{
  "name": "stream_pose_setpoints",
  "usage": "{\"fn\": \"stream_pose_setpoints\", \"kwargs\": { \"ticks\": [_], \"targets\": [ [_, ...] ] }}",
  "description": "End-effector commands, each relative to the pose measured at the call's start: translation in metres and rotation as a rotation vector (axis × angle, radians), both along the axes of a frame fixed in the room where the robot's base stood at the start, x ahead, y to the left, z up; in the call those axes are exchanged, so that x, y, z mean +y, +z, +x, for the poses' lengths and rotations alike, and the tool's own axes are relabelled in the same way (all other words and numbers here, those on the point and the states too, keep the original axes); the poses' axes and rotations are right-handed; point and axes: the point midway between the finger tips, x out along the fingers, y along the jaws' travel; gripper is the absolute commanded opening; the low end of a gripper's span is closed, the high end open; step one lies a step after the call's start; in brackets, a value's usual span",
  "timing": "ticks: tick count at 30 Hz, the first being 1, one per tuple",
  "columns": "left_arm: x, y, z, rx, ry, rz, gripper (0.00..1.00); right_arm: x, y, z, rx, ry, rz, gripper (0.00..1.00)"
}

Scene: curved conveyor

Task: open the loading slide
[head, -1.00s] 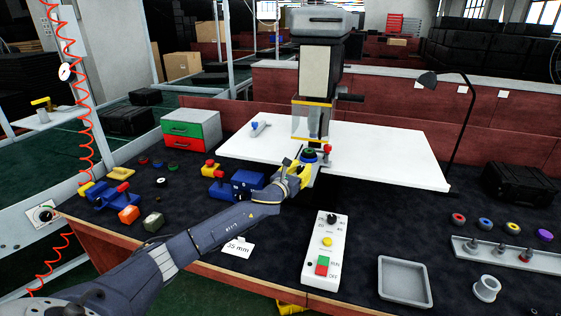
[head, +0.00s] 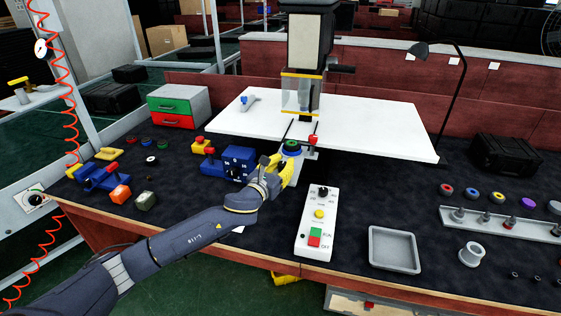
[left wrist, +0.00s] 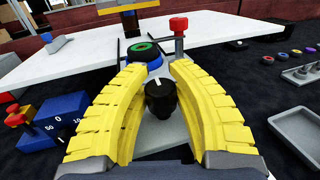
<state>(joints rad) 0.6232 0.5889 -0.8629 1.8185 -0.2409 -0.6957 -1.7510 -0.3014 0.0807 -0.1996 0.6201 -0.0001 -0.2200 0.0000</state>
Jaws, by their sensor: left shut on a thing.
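The loading slide (left wrist: 172,132) is a grey plate that sticks out from the front of the white press table (head: 390,145). It carries a blue holder with a green and black ring (head: 291,147) and a red-knobbed clamp (head: 313,139). A black knob (left wrist: 160,98) sits on the slide's near part. My left gripper (head: 290,168) reaches the slide from the front. In the left wrist view the yellow fingers (left wrist: 157,70) are around the black knob and shut on it. The fingers hide part of the slide in the head view. My right gripper is not in view.
The press head (head: 303,90) stands behind the slide. A blue dial box (head: 238,165) is close left of my gripper; a white button panel (head: 318,222) is close right. A grey tray (head: 394,249) lies further right. The dark mat in front is partly clear.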

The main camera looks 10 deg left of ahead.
Motion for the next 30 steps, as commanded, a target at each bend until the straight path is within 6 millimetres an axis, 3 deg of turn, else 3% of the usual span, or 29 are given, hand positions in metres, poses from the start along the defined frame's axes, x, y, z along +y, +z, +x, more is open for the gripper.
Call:
{"fn": "stream_pose_setpoints", "kwargs": {
  "ticks": [7,8,15,24,30],
  "targets": [
    [0.004,-0.007,-0.002,0.009,0.004,0.008,0.00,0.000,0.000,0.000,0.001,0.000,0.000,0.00],
    [0.004,-0.007,-0.002,0.009,0.004,0.008,0.26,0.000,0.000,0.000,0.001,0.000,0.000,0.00],
    [0.002,-0.004,-0.001,0.006,0.002,0.004,0.52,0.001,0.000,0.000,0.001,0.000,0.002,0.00],
    [0.002,-0.003,-0.003,0.004,0.001,0.002,0.52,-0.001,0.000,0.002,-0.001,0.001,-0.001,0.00],
    [0.009,-0.003,-0.024,0.004,0.001,0.003,0.52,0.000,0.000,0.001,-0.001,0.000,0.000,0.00]
  ]
}}
